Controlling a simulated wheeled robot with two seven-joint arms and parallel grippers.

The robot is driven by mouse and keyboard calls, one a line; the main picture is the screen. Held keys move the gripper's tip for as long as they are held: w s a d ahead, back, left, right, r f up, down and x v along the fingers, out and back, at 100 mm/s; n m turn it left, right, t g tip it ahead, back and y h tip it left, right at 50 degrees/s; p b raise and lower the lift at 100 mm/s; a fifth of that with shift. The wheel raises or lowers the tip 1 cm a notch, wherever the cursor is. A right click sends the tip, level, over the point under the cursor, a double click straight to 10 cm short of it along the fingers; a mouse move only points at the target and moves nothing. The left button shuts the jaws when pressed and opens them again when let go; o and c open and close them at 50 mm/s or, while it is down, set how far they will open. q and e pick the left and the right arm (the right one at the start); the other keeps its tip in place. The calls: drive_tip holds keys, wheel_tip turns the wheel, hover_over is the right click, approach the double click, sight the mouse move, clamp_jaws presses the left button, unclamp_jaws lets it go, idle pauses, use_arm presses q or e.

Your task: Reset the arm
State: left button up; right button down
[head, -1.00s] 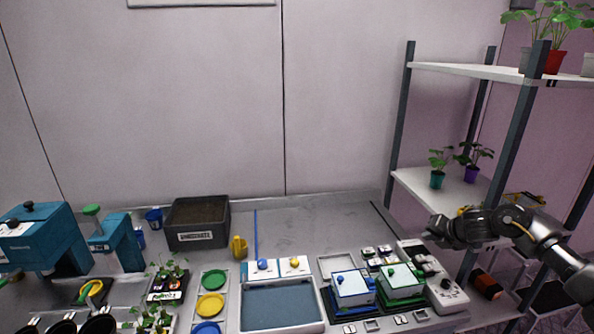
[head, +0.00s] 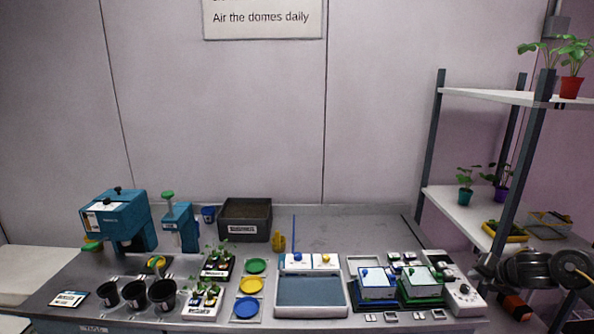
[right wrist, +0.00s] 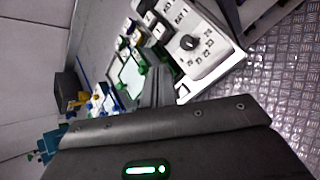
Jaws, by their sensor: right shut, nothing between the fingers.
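My right arm comes in from the right edge of the head view. Its dark gripper (head: 484,266) hangs by the right end of the workbench, next to the white control box with a dial (head: 464,296). In the right wrist view the gripper fingers (right wrist: 158,84) are together with nothing between them, and the control box (right wrist: 196,42) lies beyond them. My left gripper is not in view.
The grey workbench (head: 372,232) holds two domed trays, blue (head: 377,284) and green (head: 420,282), a grey tray (head: 311,292), coloured dishes, pots and teal machines (head: 118,217). A shelf rack (head: 458,203) with plants stands at the right, close to my arm.

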drive_tip(key=s+a+f+m, duration=0.3)
drive_tip(key=s+a+f, duration=0.15)
drive_tip(key=a, duration=0.35)
drive_tip(key=s+a+f+m+y, duration=0.1)
drive_tip(key=s+a+f+m, duration=0.25)
drive_tip(key=a+f, duration=0.4)
drive_tip(key=s+a+f+m, duration=0.2)
drive_tip(key=s+a+f, duration=0.2)
drive_tip(key=a, duration=0.6)
drive_tip(key=s+a+f+m+g+h, duration=0.15)
drive_tip(key=s+m+g, duration=0.45)
drive_tip(key=s+m, duration=1.85)
drive_tip(key=s+f+n+g+b, duration=0.1)
drive_tip(key=s+f+n, duration=0.3)
drive_tip(key=f, duration=1)
drive_tip(key=s+f+n+b, duration=0.1)
drive_tip(key=s+f+n, duration=0.2)
drive_tip(key=f, duration=1.2)
drive_tip(key=s+d+f+g+b, duration=0.1)
drive_tip(key=s+d+f, duration=0.1)
drive_tip(key=s+f, duration=1.4)
drive_tip(key=shift+s+d+f+n, duration=0.15)
drive_tip(key=shift+s+d+n, duration=0.15)
drive_tip(key=shift+d, duration=0.1)
